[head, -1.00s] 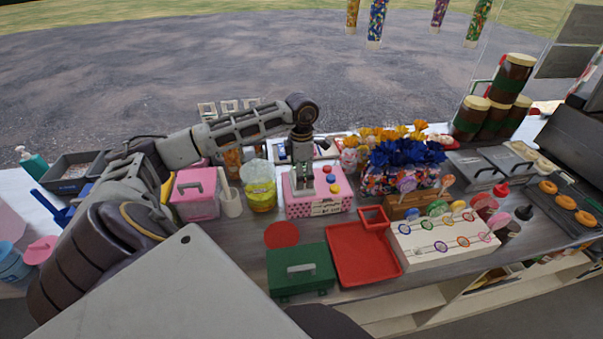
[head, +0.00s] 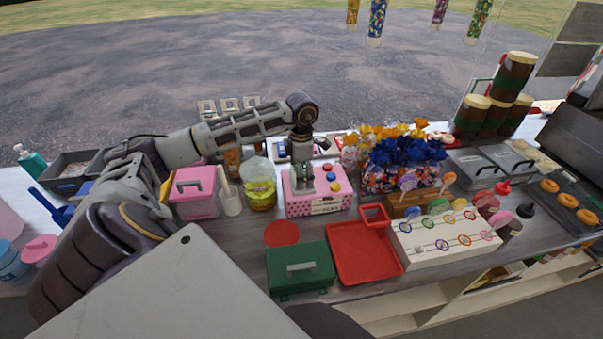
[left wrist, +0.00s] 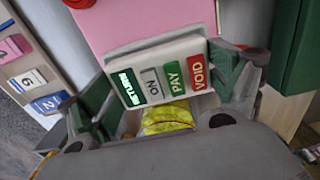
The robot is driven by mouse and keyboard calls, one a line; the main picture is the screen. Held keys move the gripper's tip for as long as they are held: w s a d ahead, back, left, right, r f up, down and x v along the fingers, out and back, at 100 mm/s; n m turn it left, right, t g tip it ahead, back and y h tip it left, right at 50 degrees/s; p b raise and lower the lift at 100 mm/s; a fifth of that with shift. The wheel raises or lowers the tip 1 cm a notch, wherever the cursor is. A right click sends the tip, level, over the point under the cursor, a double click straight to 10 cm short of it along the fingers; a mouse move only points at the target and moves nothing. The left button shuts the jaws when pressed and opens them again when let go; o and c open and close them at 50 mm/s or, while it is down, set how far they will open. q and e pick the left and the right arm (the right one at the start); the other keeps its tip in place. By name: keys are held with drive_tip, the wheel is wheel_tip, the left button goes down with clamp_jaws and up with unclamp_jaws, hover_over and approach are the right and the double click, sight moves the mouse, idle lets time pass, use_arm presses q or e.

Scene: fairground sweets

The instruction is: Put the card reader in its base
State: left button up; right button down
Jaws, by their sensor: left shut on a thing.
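A pale block with labelled keys reading RETURN, PAY and VOID, which looks like the card reader (left wrist: 160,66), is between the green-padded fingers of my left gripper (left wrist: 172,85) in the left wrist view. The fingers are shut on its two sides. In the head view my left gripper (head: 303,186) points down over the pink spotted box (head: 322,208), and the reader is too small to make out there. The box's pink top (left wrist: 150,18) lies beyond the reader in the wrist view. I cannot pick out the base. My right gripper is not in view.
A yellow jar (head: 259,186) and a pink lidded tub (head: 197,205) stand left of the spotted box. A green case (head: 300,270) and an empty red tray (head: 362,258) lie in front.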

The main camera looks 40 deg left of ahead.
use_arm(q)
drive_tip(key=shift+f, duration=0.1)
drive_tip(key=o, duration=0.8)
wheel_tip(320, 180, up, 2)
drive_tip(key=shift+p, duration=0.55)
drive_tip(key=shift+r+p, duration=1.95)
drive_tip(key=shift+r, duration=1.6)
